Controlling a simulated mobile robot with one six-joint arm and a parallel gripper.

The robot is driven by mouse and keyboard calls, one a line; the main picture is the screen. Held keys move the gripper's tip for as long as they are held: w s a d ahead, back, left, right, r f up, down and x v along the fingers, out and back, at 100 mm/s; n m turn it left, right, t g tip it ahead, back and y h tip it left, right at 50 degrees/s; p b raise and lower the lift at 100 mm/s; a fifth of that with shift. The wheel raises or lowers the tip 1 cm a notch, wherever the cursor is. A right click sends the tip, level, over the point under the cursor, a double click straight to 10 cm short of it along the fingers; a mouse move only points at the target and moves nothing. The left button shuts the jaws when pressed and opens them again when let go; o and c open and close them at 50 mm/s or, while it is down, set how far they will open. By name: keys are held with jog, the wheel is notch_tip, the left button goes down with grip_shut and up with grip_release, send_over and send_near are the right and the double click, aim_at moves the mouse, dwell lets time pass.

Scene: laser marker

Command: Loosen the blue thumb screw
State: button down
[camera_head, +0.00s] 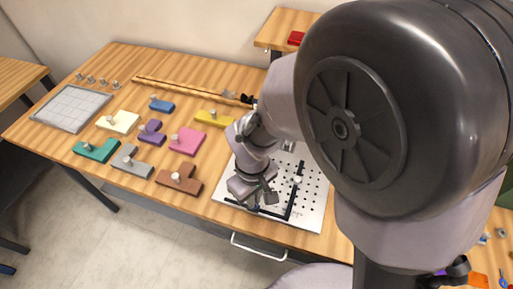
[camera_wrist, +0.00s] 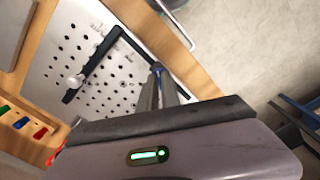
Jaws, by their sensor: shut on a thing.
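The blue thumb screw (camera_wrist: 158,71) shows only as a small blue bit between my fingertips in the wrist view. My gripper (camera_wrist: 158,78) is shut on it, at the edge of the perforated plate. The fingers hide most of the screw. In the head view my gripper (camera_head: 262,204) is over the front left part of the plate, and I cannot make out the screw there. The white perforated plate (camera_head: 312,212) carries a black L-shaped fence (camera_wrist: 93,66).
Several coloured knobbed blocks, such as the brown one (camera_head: 190,186) and the pink one (camera_head: 186,143), lie left of the plate. A gridded grey panel (camera_head: 60,108) lies at the far left. My arm covers the right side of the head view.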

jog(key=n+p, duration=0.2)
jog(key=n, duration=0.4)
dwell(0.6)
jog(key=c, duration=1.6)
grip_release()
jog(key=shift+o, duration=0.2)
notch_tip(320, 180, up, 17)
jog(key=p, duration=0.7)
jog(key=shift+r, duration=0.2)
